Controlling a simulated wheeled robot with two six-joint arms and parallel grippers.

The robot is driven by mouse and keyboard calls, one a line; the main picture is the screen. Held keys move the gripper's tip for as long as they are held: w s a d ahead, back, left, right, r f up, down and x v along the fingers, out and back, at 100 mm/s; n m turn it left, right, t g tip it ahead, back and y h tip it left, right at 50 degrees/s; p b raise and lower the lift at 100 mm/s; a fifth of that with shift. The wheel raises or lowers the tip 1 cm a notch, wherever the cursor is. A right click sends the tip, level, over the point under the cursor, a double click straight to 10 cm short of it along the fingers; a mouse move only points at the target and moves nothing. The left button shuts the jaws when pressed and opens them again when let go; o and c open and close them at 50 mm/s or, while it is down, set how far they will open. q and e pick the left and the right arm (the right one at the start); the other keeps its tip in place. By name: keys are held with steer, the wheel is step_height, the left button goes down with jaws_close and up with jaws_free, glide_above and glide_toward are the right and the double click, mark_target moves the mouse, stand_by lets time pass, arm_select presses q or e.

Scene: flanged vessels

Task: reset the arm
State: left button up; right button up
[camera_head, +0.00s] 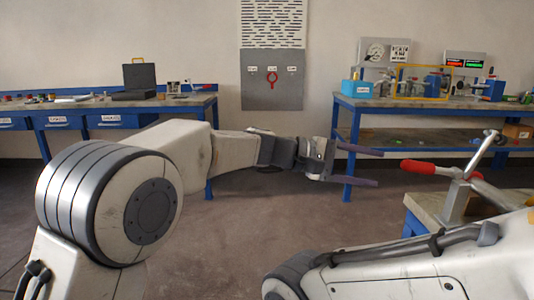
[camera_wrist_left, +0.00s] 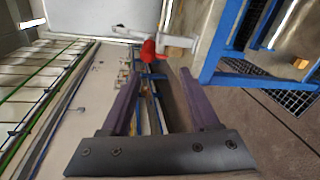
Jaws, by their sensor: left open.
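My left arm reaches in from the left in the camera_head view. Its gripper (camera_head: 379,168) is stretched out toward the right at mid-height, with two dark purple fingers apart and nothing between them. The camera_wrist_left view also shows this gripper (camera_wrist_left: 160,74) open and empty, its fingers widely spaced. Part of my right arm (camera_head: 400,275) crosses the lower right of the camera_head view; its gripper is out of view. No object is held by the left gripper.
A red-handled lever (camera_head: 420,168) stands on a near bench (camera_head: 425,205) at right, close beyond the left fingertips in the picture. Blue-framed benches stand at back left (camera_head: 60,108) and back right (camera_head: 350,103). Open floor (camera_head: 245,235) lies below the left forearm.

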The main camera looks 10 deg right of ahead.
arm_select(q)
steer(key=w+a+f+n+t+y, duration=0.1)
steer(key=a+f+t+y, duration=0.2)
steer(key=a+f+y, duration=1.15)
steer(key=s+a+f+m, duration=0.1)
steer(key=s+a+f, duration=0.35)
steer(key=a, duration=0.55)
steer(key=s+a+f+m+t+y, duration=0.1)
steer(key=s+a+f, duration=0.4)
steer(key=a, duration=0.6)
steer(key=s+a+f+m, duration=0.1)
steer(key=s+a+f, duration=0.2)
steer(key=a+f, duration=0.5)
steer(key=s+d+r+m+g, duration=0.2)
steer(key=s+d+r+m, duration=0.55)
steer(key=s+d, duration=0.5)
step_height(320, 180, up, 33)
steer(key=s+p, duration=0.1)
steer(key=p, duration=3.1)
steer(key=shift+a+g+h, duration=0.25)
steer(key=shift+g+h, duration=0.05)
steer(key=shift+h, duration=0.15)
steer(key=shift+f, duration=0.1)
